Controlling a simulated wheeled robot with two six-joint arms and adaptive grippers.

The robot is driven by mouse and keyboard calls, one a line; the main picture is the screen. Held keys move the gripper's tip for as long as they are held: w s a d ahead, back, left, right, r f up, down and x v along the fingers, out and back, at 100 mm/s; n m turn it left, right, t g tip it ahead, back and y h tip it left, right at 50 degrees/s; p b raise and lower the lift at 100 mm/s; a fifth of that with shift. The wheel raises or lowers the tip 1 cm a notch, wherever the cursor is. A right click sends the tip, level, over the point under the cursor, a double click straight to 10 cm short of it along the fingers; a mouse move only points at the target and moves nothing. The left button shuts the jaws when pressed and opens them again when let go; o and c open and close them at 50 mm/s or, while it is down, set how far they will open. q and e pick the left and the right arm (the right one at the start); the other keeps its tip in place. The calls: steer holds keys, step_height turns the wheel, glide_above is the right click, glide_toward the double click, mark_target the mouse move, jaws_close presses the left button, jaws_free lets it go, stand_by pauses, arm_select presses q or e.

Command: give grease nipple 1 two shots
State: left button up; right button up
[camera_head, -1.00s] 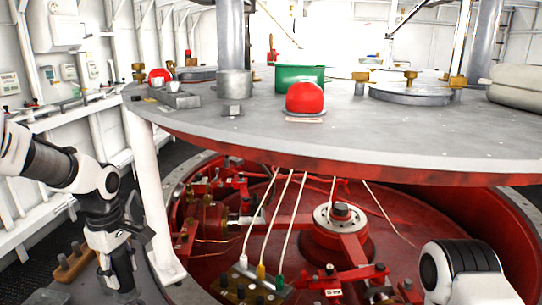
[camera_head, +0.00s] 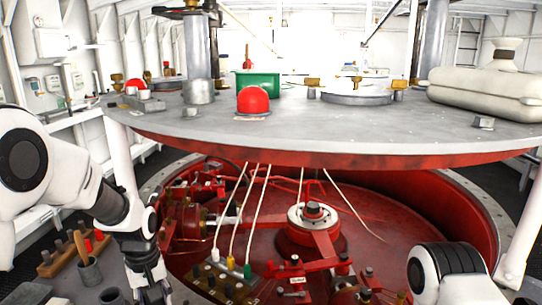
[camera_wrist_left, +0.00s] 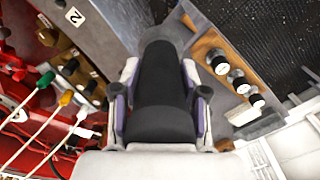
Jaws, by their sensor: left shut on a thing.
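My left gripper (camera_head: 155,288) is low at the left in the head view, beside a dark block (camera_head: 225,283) with several fittings. In the left wrist view the gripper (camera_wrist_left: 160,95) is shut on a long dark thing (camera_wrist_left: 163,85), which fills the space between its fingers; I cannot tell its far end. I cannot make out which fitting is grease nipple 1. Only a link of my right arm shows, at the lower right; its gripper is out of view.
White, yellow and green-ended hoses (camera_head: 232,228) rise over the red well (camera_head: 400,215). A wooden rack (camera_head: 70,255) and grey cup (camera_head: 89,271) stand at left.

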arm_select(q)
steer(key=d+f+m, duration=0.2)
steer(key=f+m, duration=0.1)
steer(key=d+f+m, duration=0.3)
steer(key=shift+d, duration=0.25)
steer(key=shift+s, duration=0.1)
